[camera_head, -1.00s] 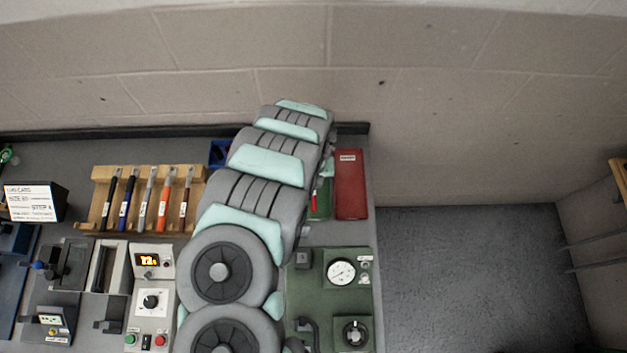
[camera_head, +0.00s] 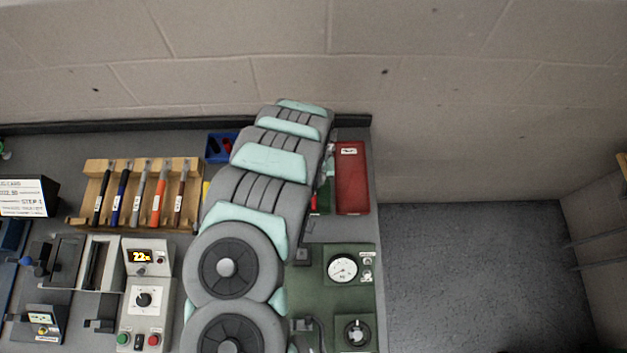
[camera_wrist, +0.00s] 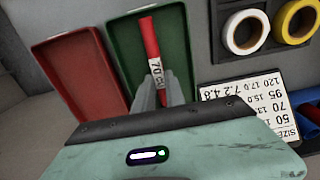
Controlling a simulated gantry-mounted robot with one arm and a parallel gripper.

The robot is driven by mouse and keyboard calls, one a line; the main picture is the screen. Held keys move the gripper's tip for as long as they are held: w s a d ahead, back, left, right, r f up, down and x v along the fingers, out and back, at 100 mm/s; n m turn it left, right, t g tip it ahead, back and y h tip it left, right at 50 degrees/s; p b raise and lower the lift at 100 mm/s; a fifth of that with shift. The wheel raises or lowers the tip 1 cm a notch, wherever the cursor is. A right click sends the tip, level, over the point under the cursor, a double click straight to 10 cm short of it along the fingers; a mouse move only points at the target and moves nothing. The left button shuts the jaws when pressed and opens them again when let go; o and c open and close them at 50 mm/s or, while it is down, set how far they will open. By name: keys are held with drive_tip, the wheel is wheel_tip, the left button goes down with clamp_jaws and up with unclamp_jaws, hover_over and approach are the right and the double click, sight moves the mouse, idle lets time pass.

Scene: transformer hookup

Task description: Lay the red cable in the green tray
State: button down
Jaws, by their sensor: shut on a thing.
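The red cable (camera_wrist: 151,40) carries a white label reading "70 cu". In the wrist view my gripper (camera_wrist: 160,85) is shut on it, with the red end pointing out beyond the fingertips. The cable shows over the green tray (camera_wrist: 122,50); I cannot tell whether it touches the tray floor. In the head view my arm covers most of the green tray (camera_head: 325,204), and only a small red bit of cable (camera_head: 313,202) shows beside the arm. The gripper itself is hidden there.
A red tray (camera_wrist: 85,72) lies directly left of the green one in the wrist view. Tape rolls (camera_wrist: 244,32) and a size card (camera_wrist: 262,98) lie to the right.

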drive_tip(key=shift+f, duration=0.25)
idle(0.6)
drive_tip(key=c, duration=1.3)
unclamp_jaws()
wheel_tip(320, 180, up, 7)
drive_tip(key=p, duration=0.6)
drive_tip(key=shift+r, duration=0.1)
drive_tip(key=shift+s, duration=0.1)
